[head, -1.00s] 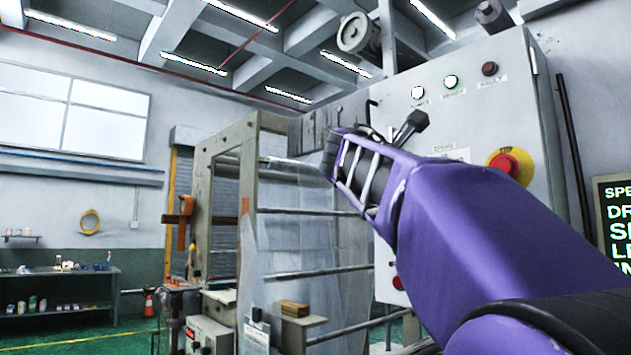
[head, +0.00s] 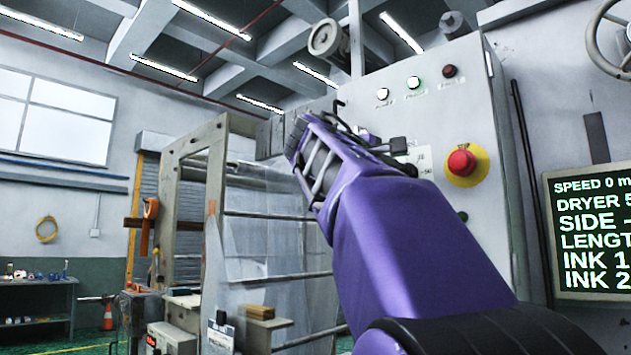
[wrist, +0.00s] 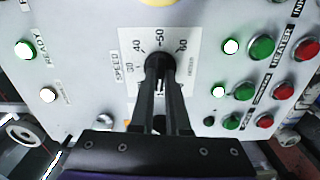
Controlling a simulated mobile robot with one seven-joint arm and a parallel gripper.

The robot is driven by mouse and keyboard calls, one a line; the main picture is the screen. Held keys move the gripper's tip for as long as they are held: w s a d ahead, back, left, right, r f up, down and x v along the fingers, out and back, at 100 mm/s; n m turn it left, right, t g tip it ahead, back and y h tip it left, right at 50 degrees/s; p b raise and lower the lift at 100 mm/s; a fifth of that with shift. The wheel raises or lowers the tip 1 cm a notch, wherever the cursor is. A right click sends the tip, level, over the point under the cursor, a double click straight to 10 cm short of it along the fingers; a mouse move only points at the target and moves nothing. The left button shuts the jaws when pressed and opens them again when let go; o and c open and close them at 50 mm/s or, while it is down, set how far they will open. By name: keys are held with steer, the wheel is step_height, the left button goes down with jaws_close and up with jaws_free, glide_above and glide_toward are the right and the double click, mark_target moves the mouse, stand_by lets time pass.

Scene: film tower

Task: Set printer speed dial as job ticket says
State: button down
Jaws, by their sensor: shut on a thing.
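In the wrist view the black speed dial (wrist: 159,62) sits on a white scale plate (wrist: 188,45) marked 30, 40, 50 and 60, with the word SPEED at its left. My gripper (wrist: 160,85) reaches up to the dial with both dark fingers shut on it. The fingers hide the dial's lower part, and I cannot tell which mark it points to. In the head view my purple arm covers most of the dial area; part of the scale plate (head: 420,160) shows beside it. A dark screen (head: 590,235) at the right reads SPEED 0, cut off at the edge. I cannot identify a job ticket.
A red emergency stop (head: 461,163) on a yellow base is right of the dial. Lamps (head: 414,83) line the panel top. In the wrist view, green buttons (wrist: 262,47) and red buttons (wrist: 275,86) are at the right. A film frame (head: 205,200) stands left.

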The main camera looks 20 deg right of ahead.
steer(key=shift+m+b, duration=1.15)
steer(key=shift+m, duration=2.65)
steer(key=c, duration=0.9)
jaws_free()
steer(key=b+v, duration=0.2)
steer(key=v, duration=1.5)
steer(key=shift+a, duration=0.2)
steer(key=shift+s, duration=0.1)
